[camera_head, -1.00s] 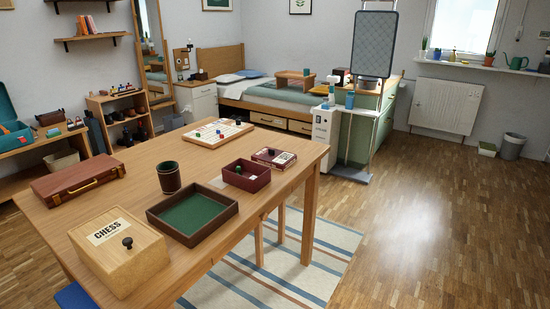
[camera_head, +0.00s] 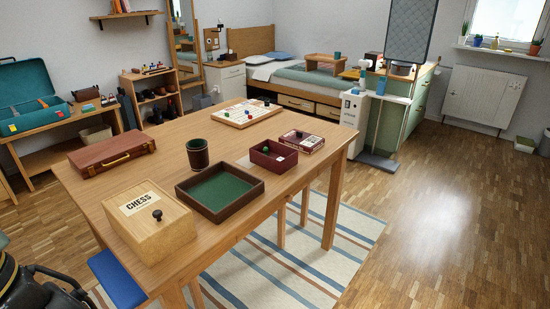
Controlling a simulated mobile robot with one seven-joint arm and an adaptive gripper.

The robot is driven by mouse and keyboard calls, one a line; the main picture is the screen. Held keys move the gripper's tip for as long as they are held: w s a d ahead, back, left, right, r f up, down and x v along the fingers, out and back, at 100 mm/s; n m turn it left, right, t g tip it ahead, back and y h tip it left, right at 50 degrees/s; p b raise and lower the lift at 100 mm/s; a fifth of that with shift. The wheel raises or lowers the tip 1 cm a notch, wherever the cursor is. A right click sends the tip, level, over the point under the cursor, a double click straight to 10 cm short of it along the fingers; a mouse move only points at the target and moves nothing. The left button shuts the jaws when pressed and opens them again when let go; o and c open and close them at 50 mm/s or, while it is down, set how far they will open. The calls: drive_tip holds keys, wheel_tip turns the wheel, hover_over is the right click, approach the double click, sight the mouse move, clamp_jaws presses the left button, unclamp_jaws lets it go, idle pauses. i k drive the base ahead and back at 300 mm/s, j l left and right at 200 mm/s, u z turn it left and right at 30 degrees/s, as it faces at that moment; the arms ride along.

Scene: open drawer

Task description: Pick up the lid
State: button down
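A light wooden box (camera_head: 165,238) labelled CHESS stands at the near left corner of the wooden table. Its flat lid (camera_head: 135,193) has a dark round knob (camera_head: 157,215) on top and looks closed. A dark, rounded part of my arm with black finger-like pieces, which look like my gripper (camera_head: 62,288), shows at the lower left edge. It is cut off by the frame and apart from the box, to its left and lower in the picture. Whether it is open or shut cannot be made out.
On the table (camera_head: 252,220) are a green-lined tray (camera_head: 262,190), a dark cup (camera_head: 197,155), a brown case (camera_head: 112,154), a small red box (camera_head: 274,156), a flat game box (camera_head: 302,141) and a game board (camera_head: 247,112). A blue seat (camera_head: 117,280) is below the near left edge.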

sight(308, 143)
drive_tip(key=i+l, duration=1.35)
drive_tip(key=i+j+u, duration=0.05)
